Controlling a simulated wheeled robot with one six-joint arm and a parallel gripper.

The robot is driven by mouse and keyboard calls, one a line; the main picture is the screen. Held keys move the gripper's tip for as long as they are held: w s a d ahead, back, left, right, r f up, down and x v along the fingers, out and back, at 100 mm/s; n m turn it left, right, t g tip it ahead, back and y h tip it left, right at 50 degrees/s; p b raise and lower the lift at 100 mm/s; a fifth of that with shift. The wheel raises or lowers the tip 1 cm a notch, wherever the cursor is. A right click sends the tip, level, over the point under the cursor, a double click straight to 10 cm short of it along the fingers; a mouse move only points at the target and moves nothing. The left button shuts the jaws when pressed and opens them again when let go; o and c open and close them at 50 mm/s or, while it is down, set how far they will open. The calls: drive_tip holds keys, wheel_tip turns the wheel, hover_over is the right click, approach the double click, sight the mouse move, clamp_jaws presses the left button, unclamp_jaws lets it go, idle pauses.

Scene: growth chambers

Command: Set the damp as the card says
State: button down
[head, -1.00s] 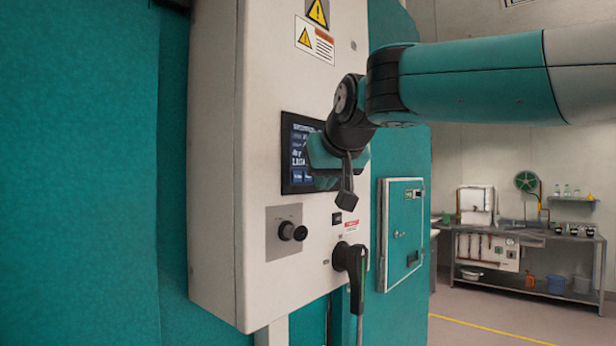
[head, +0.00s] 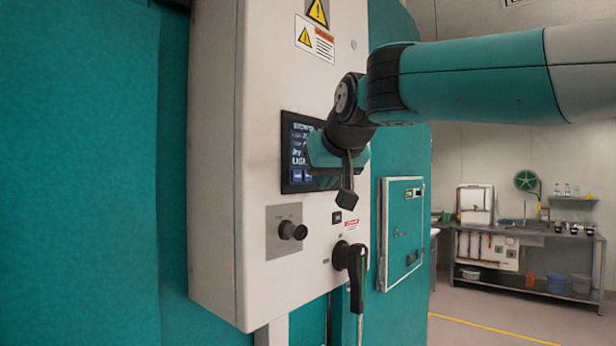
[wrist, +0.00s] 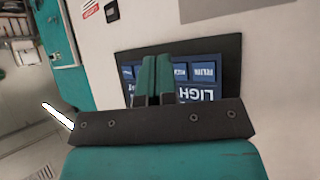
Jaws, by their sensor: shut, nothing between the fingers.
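A dark touch screen (head: 291,153) is set in the front of a pale control box (head: 214,150). It shows lines of pale text and blue buttons along the bottom, partly covered by my gripper and too small to read fully. In the wrist view the screen (wrist: 232,50) appears upside down, with the word LIGHT partly visible and a row of blue buttons. My gripper (wrist: 158,62) is shut and empty, its fingers in front of the screen; I cannot tell if they touch it. No card can be made out.
Below the screen are a black knob (head: 293,230) on a grey plate and a black lever handle (head: 354,268). Warning labels (head: 316,42) are above. A small teal door (head: 402,230) is to the right. A bench (head: 530,240) stands far back across open floor.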

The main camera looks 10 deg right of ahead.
idle(0.7)
drive_tip(key=shift+w+a, duration=0.25)
drive_tip(key=shift+w, duration=0.1)
drive_tip(key=shift+w+a+p, duration=0.15)
drive_tip(key=shift+w+p, duration=0.1)
drive_tip(key=shift+p, duration=0.2)
idle(0.3)
idle(0.4)
drive_tip(key=shift+s+d+b, duration=0.4)
drive_tip(key=shift+s+b, duration=0.05)
drive_tip(key=shift+s, duration=0.15)
drive_tip(key=shift+s+d+b, duration=0.7)
drive_tip(key=shift+s+d, duration=0.05)
drive_tip(key=shift+s, duration=0.3)
drive_tip(key=shift+s+d+b, duration=0.65)
drive_tip(key=shift+s+d, duration=0.1)
drive_tip(key=shift+s, duration=0.25)
drive_tip(key=shift+f, duration=0.1)
idle(1.6)
